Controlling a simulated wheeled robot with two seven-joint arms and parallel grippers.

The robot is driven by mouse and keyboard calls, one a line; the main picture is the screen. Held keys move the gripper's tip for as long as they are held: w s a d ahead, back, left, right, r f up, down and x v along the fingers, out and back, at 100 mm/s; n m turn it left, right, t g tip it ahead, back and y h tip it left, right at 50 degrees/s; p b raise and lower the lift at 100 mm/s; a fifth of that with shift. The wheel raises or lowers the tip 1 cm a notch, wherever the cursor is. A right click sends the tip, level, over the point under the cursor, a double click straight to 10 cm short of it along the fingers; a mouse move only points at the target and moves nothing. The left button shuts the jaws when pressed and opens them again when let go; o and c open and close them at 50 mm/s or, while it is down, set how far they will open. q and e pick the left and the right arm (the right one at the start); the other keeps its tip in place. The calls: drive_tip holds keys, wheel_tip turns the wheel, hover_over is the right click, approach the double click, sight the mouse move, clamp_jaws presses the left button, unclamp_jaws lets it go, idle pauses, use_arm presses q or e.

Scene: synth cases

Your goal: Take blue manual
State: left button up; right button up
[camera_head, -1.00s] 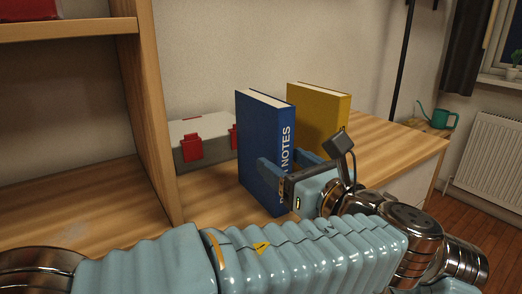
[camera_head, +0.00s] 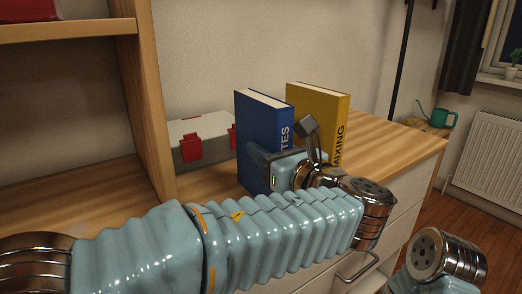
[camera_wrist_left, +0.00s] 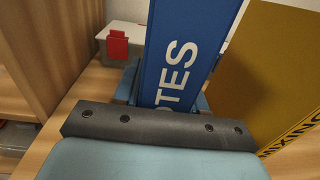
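The blue manual (camera_head: 263,122) stands upright on the wooden counter, with white letters ending in "TES" on its spine. It also fills the upper middle of the left wrist view (camera_wrist_left: 183,55). My left gripper (camera_head: 262,163) is at the lower part of the spine and hides some of it. In the left wrist view its fingers (camera_wrist_left: 165,92) show on either side of the spine, open around the manual. Contact with the covers cannot be made out. My right gripper is not in view.
A yellow manual (camera_head: 322,108) marked "MIXING" stands close on the right. A grey case with red latches (camera_head: 192,147) lies behind on the left. A wooden shelf upright (camera_head: 150,110) is on the left. The counter (camera_head: 395,147) is clear on the right.

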use_arm(q)
clamp_jaws()
drive_tip(key=shift+r, duration=0.1)
